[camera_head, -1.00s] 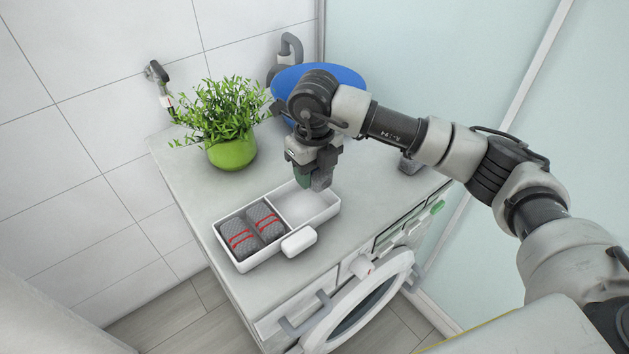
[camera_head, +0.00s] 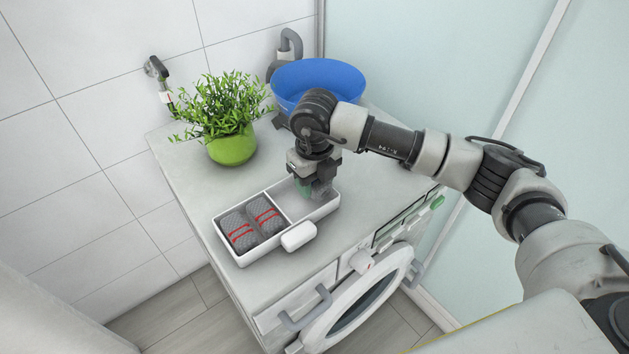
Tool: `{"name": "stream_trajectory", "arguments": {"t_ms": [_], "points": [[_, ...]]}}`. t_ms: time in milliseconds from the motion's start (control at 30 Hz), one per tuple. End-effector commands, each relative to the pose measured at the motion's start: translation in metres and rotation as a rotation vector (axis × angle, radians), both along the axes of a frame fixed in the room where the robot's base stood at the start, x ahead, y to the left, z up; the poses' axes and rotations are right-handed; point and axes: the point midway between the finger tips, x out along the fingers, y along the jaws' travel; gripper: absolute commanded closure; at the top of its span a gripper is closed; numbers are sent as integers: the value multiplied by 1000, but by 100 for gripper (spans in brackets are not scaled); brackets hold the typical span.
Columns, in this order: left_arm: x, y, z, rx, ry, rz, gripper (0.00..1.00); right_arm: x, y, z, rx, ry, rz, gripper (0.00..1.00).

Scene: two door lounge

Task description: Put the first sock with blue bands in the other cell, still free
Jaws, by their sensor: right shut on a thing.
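A white two-cell box (camera_head: 262,253) stands on top of the washing machine. Its left cell holds two grey socks with red bands, one on the left (camera_head: 238,232) and one on the right (camera_head: 265,217). My right gripper (camera_head: 316,190) is down at the box's right cell (camera_head: 291,204), shut on a grey sock (camera_head: 323,189). The fingers cover most of this sock, and its bands cannot be made out. I cannot tell whether it touches the cell floor. The rest of the right cell that shows is bare. My left gripper is not in view.
A green potted plant (camera_head: 231,149) stands behind the box on the left. A blue basin (camera_head: 318,83) stands at the back. The washing machine's top (camera_head: 185,165) is clear left of the box. Its round door (camera_head: 390,284) stands out at the front.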

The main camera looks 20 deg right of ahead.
Motion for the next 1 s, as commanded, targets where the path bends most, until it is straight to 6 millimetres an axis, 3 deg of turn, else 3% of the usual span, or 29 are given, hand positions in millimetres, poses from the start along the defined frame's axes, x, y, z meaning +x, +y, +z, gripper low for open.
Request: {"name": "stream_trajectory", "arguments": {"t_ms": [33,67,200,800,1000], "points": [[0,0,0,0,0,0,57,-3,0,-7,-2,15,2,76],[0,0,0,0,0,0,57,-4,0,-8,-3,16,2,49],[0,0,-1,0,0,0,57,-4,0,-9,-6,18,1,28],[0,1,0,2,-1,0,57,-4,-1,-10,-6,21,-1,28],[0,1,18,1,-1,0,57,-4,-1,10,-6,21,-1,28]]}}
